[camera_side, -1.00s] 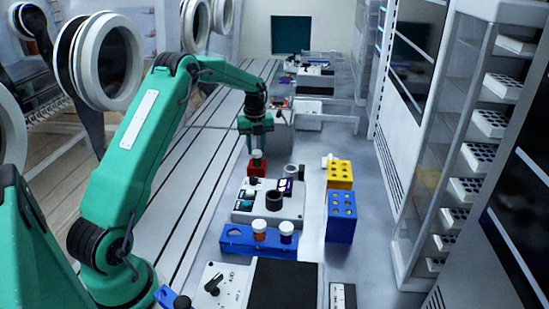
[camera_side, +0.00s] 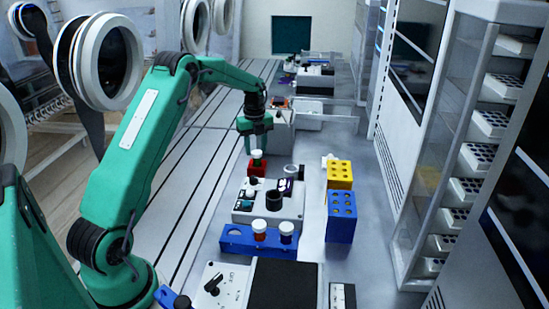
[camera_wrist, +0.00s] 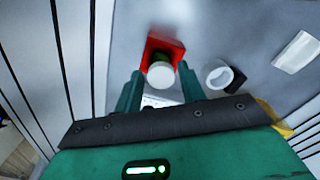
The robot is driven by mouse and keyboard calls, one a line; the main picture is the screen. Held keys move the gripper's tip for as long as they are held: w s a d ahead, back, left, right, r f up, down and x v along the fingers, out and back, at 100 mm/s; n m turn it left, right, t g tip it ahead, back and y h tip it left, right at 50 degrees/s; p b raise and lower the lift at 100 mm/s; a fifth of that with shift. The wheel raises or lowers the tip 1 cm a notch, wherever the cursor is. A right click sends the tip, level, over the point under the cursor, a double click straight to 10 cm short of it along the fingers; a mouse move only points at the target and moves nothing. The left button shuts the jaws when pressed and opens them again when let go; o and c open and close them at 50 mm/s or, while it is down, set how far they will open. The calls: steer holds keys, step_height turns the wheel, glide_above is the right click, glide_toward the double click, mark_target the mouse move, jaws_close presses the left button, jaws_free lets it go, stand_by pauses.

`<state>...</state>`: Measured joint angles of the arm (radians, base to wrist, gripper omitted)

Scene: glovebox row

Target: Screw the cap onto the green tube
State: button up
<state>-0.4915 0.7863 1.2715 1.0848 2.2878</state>
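The green tube (camera_wrist: 159,57) stands in a red block (camera_wrist: 176,46); the red block also shows in the side view (camera_side: 257,169). A white cap (camera_wrist: 161,75) sits over the tube's top and hides most of it; the cap also shows in the side view (camera_side: 257,154). Whether it is threaded on cannot be told. My gripper (camera_wrist: 160,72) is open, with one finger on each side of the cap and a gap to both. In the side view my gripper (camera_side: 258,146) points down just above the cap.
A white ring-shaped cup (camera_wrist: 220,75) stands to the right of the red block. A blue rack (camera_side: 265,240) holds two capped tubes nearer the camera. Yellow (camera_side: 340,175) and blue (camera_side: 341,222) blocks with holes stand to the right. Bench space left of the red block is clear.

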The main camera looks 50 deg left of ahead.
steer(key=n, duration=0.3)
steer(key=shift+s+n, duration=0.1)
steer(key=shift+n, duration=0.3)
steer(key=n, duration=0.3)
steer(key=shift+s+n, duration=0.15)
steer(key=shift+n, duration=0.25)
steer(key=n, duration=0.3)
steer(key=shift+s+d+n, duration=0.1)
steer(key=shift+n, duration=0.2)
steer(key=shift+s+n, duration=0.1)
steer(key=shift+n, duration=1.9)
jaws_close()
